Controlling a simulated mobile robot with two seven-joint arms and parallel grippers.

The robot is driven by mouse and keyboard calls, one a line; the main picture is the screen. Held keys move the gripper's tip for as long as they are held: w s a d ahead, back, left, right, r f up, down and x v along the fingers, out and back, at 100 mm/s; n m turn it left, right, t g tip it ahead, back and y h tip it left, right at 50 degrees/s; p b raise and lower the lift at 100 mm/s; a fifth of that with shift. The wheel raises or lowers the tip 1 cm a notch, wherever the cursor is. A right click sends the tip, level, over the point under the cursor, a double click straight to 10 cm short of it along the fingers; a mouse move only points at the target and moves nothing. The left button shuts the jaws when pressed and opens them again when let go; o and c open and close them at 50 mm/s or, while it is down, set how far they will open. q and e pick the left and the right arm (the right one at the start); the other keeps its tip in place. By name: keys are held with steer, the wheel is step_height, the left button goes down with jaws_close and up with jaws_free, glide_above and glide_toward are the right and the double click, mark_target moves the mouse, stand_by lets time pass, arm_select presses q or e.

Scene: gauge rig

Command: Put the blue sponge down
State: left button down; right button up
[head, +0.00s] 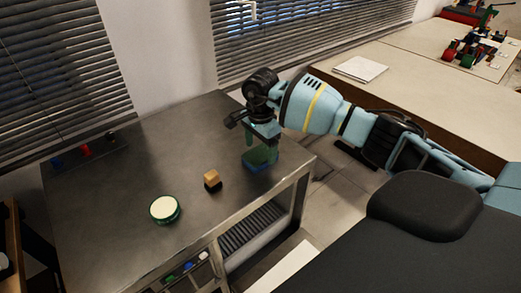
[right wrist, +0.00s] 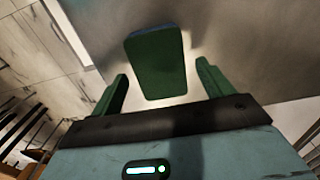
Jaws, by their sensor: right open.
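The blue sponge (head: 258,167) has a green upper face and a blue lower part. It sits on the grey metal worktop (head: 125,195), near its right edge. My right gripper (head: 262,147) is right above it, pointing down, with its green fingers open. In the right wrist view the sponge (right wrist: 157,62) lies beyond and between the open fingertips (right wrist: 162,75), with a visible gap on each side. My left gripper is not in view.
A round white-faced gauge with a green rim (head: 164,209) and a small wooden block on a dark base (head: 211,180) stand left of the sponge. The worktop's right edge (head: 300,172) is close to the sponge. The worktop's left part is mostly clear.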

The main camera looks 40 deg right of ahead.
mark_target(260, 153)
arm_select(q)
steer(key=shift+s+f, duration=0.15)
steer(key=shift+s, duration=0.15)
arm_select(e)
step_height(260, 153, up, 11)
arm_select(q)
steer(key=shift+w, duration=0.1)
arm_select(e)
steer(key=shift+f, duration=0.1)
stand_by(0.3)
